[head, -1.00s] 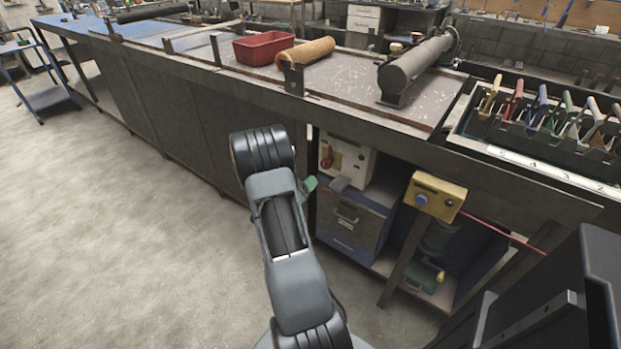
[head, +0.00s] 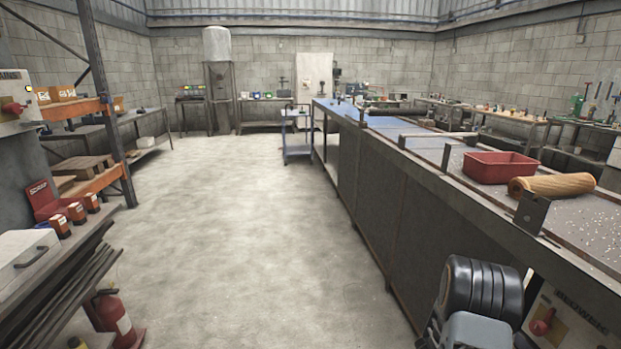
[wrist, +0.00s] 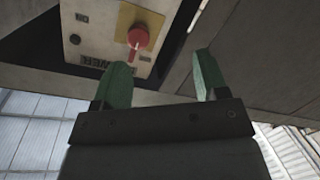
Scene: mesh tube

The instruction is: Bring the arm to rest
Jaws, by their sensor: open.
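My gripper (wrist: 163,85) shows in the wrist view with its two green fingers apart and nothing between them. Beyond the fingers is a pale control box with a red rotary switch (wrist: 138,37) on a yellow plate. The fingers look apart from it, though the distance is hard to judge. In the head view part of my arm (head: 480,300) shows at the lower right, beside the long bench. My gripper is out of sight there.
A long bench (head: 400,205) runs along the right, bearing a red tray (head: 500,168) and a tan mesh roll (head: 552,185). Shelving (head: 85,185) and a fire extinguisher (head: 115,318) stand at the left. The concrete floor (head: 240,230) between is clear.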

